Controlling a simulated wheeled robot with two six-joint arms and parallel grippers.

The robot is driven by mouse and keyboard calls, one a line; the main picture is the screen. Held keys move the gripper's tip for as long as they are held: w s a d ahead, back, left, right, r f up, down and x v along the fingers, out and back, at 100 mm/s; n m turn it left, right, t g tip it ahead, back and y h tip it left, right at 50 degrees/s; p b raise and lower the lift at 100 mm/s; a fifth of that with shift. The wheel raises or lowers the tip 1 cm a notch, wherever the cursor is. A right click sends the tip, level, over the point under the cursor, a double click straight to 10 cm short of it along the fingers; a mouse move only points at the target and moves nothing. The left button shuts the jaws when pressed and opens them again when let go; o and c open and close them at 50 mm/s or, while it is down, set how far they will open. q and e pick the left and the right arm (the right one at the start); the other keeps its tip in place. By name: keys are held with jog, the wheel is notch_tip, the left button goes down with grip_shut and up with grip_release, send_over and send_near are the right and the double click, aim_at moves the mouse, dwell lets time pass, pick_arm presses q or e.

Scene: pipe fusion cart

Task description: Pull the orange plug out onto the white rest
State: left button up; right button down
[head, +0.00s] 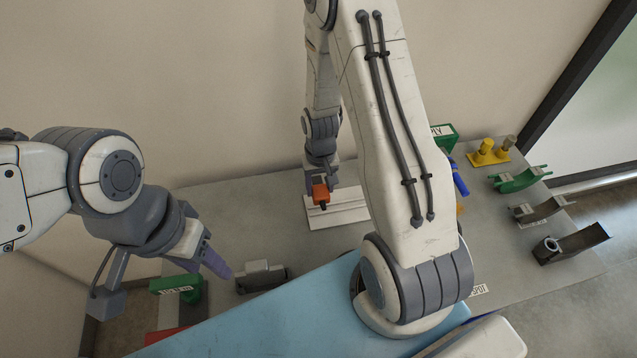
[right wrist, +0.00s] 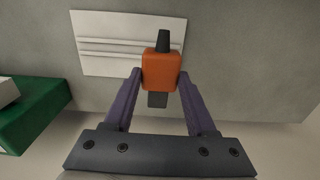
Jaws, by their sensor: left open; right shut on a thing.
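The orange plug (head: 320,193) has an orange body with dark ends. My right gripper (head: 319,178) is shut on it; in the right wrist view the plug (right wrist: 161,70) sits between the purple fingers of the gripper (right wrist: 161,88). The white rest (head: 340,209) is a flat plate with raised ridges on the grey table. In the right wrist view the rest (right wrist: 105,50) lies behind the plug, which overlaps its right part. I cannot tell whether they touch. My left gripper (head: 213,262) is open and empty, above the table's left front.
A green block (head: 177,286) and a grey clamp-like part (head: 262,276) stand near the left front. A green box (head: 441,134), yellow pegs (head: 488,152), a green cradle (head: 520,179) and dark cradles (head: 570,243) stand at the right. The grey table (head: 250,215) is clear left of the rest.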

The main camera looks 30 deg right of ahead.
jog(key=shift+s+f+b, duration=0.1)
jog(key=shift+f+b, duration=0.2)
jog(key=shift+f, duration=0.05)
jog(key=shift+f+b, duration=1.75)
jog(key=shift+f, duration=0.5)
jog(key=shift+f+b, duration=0.3)
jog(key=shift+f, duration=0.1)
jog(key=shift+c, duration=0.7)
grip_release()
notch_tip(320, 180, up, 10)
jog(key=shift+r+b, duration=0.25)
jog(key=shift+b, duration=0.45)
